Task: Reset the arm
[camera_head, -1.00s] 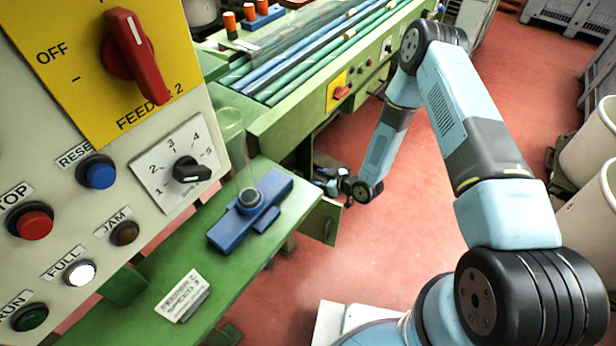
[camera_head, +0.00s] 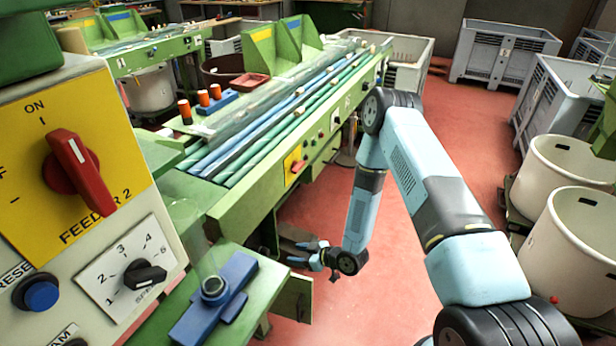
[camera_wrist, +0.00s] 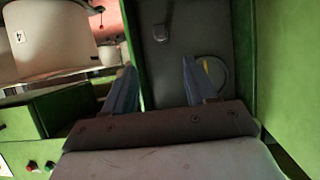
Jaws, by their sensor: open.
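My gripper (camera_head: 303,254) is at the end of my light blue arm, low beside the green machine table (camera_head: 235,215) in the head view. The arm bends down from its raised elbow over the red floor. In the wrist view my gripper (camera_wrist: 160,85) shows two blue fingers set wide apart with nothing between them. Beyond the fingers is a dark grey panel (camera_wrist: 185,50) with a small latch-like part and a yellowish loop. Green surfaces flank it.
The control box with its red feeder switch (camera_head: 78,172) and speed knob (camera_head: 145,274) stands close at left. A blue fixture (camera_head: 213,305) sits on the green shelf. White tubs (camera_head: 570,245) stand at right.

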